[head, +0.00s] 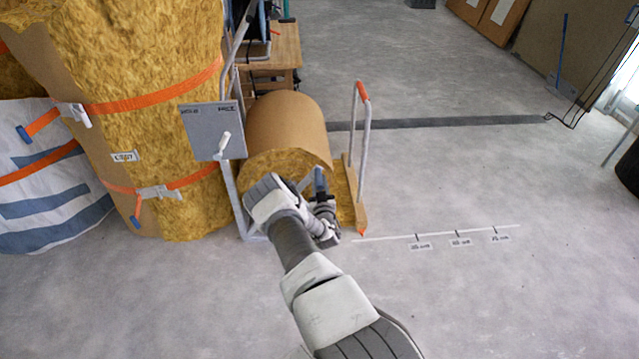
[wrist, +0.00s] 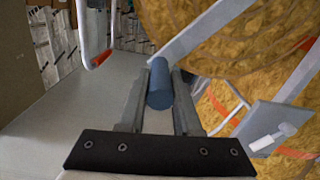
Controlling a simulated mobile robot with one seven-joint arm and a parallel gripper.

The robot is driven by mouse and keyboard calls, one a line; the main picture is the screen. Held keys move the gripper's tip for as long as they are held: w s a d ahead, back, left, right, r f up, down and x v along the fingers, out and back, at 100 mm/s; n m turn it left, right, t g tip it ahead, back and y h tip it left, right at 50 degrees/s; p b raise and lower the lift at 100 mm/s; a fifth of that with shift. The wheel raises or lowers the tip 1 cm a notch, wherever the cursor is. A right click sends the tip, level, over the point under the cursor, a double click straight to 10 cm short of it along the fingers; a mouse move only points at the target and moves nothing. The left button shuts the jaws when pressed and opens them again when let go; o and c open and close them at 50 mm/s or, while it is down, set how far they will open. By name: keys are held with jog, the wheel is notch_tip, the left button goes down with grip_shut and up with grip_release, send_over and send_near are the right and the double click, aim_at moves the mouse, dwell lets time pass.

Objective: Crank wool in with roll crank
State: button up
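The roll crank has a grey metal arm (wrist: 205,28) across the wool end and a blue handle (head: 320,182). The blue handle (wrist: 160,84) points toward the wrist camera between my fingers. My gripper (wrist: 160,95) has a finger on each side of it, and the fingertips appear to press on it. In the head view my gripper (head: 322,200) is partly hidden by my wrist, and my arm covers the roll's lower front.
A grey panel box with a white lever (head: 212,130) stands left of the roll. A tall strapped wool bale (head: 150,60) is farther left. A rail with an orange grip (head: 362,92) stands right of the roll. A marked floor line (head: 440,234) runs right across clear floor.

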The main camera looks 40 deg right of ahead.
grip_shut()
dwell(1.0)
